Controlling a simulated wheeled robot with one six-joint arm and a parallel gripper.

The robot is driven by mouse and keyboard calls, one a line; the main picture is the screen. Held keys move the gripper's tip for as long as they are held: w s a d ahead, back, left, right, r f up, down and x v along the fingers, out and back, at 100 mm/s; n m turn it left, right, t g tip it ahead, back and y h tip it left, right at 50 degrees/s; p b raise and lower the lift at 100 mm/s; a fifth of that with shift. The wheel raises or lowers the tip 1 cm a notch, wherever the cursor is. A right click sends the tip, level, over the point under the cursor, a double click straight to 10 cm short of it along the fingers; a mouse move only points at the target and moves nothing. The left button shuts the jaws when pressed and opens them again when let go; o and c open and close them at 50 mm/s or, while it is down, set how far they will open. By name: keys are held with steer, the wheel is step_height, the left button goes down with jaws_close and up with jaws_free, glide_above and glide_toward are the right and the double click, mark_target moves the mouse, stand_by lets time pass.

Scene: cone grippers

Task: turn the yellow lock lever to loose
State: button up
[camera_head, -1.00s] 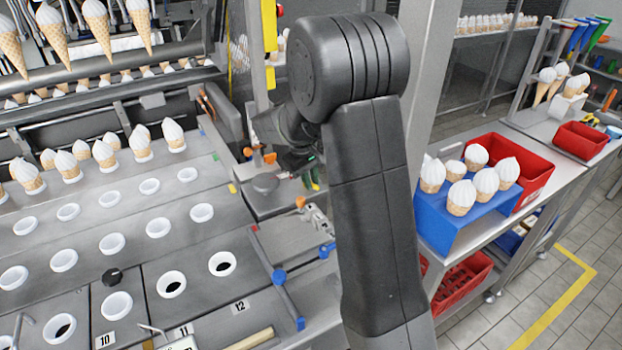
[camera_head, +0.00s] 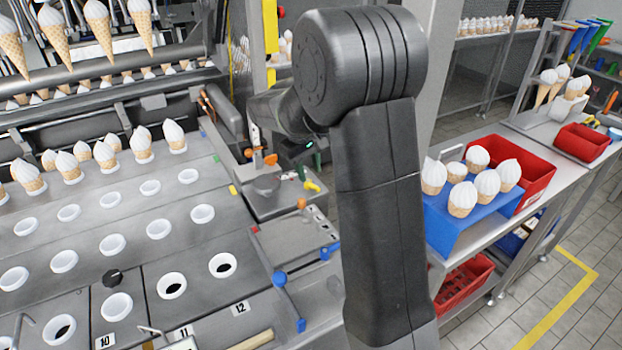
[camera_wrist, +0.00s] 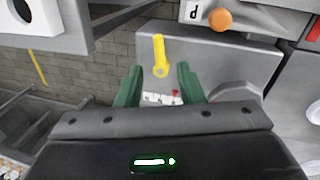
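I cannot tell how far the fingertips stand above the lever. A small white label with a red mark (camera_wrist: 163,98) lies between the fingers; its writing is too small to read.
An orange knob (camera_wrist: 220,20) stands to the right of the lever, beside a "d" label. Blue-ended handles (camera_head: 279,279) stand on the machine nearer the camera. A blue cone holder (camera_head: 452,222) and a red bin (camera_head: 527,168) are on the right table.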

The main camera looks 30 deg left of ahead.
mark_target(312, 184)
step_height(312, 184, up, 9)
steer(key=s, duration=0.1)
steer(key=shift+s+a, duration=0.25)
steer(key=shift+s, duration=0.1)
steer(key=f, duration=0.4)
steer(key=w+f, duration=0.1)
steer(key=f, duration=0.4)
steer(key=w+f, duration=0.1)
steer(key=f, duration=0.3)
steer(key=shift+w+d+f, duration=0.25)
steer(key=shift+d, duration=0.15)
steer(key=shift+r, duration=0.1)
